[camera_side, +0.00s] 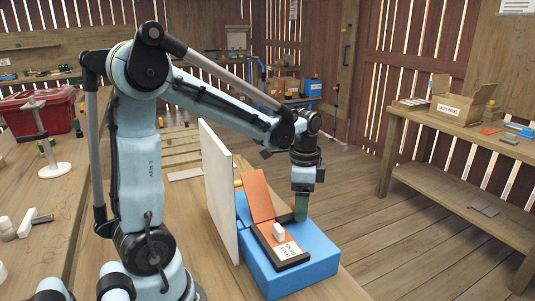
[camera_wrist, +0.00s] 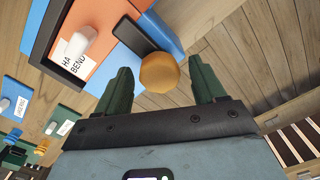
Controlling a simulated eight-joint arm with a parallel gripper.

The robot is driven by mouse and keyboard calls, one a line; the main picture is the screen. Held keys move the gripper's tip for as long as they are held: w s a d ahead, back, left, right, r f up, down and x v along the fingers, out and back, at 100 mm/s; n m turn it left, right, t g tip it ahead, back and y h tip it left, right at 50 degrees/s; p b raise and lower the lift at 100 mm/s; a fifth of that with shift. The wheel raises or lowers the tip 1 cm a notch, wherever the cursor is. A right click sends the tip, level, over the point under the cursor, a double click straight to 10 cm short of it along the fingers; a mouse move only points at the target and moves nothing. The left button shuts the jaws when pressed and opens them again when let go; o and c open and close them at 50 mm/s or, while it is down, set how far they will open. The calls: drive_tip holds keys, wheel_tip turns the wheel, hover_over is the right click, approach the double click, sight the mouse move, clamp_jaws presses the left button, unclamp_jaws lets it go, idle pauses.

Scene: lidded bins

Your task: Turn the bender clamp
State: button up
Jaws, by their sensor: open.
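The bender is a blue block (camera_side: 285,262) with a dark-framed orange plate, a white peg (camera_side: 278,231) and a label that seems to read "HALF BEND". An orange flap (camera_side: 257,196) stands tilted up at its back. My gripper (camera_side: 301,208) points down at the block's right side. In the wrist view, a dark arm (camera_wrist: 143,33) ends in a round tan knob (camera_wrist: 160,73). My open gripper (camera_wrist: 159,66) has one green finger on each side of this knob, with visible gaps. The knob is hidden behind my gripper in the side view.
A tall white panel (camera_side: 218,190) stands just left of the block. A red case (camera_side: 40,112) and a white stand (camera_side: 54,170) are on the left of the bench. A side table (camera_side: 455,127) with an open cardboard box (camera_side: 462,100) is at right, across open floor.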

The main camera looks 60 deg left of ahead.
drive_tip(key=c, duration=1)
drive_tip(key=n, duration=0.4)
drive_tip(key=shift+n, duration=0.3)
drive_tip(key=n, duration=0.4)
drive_tip(key=shift+a+n, duration=0.15)
drive_tip(key=shift+n, duration=0.15)
drive_tip(key=n, duration=0.4)
drive_tip(key=shift+a+n, duration=0.1)
drive_tip(key=shift+n, duration=2.3)
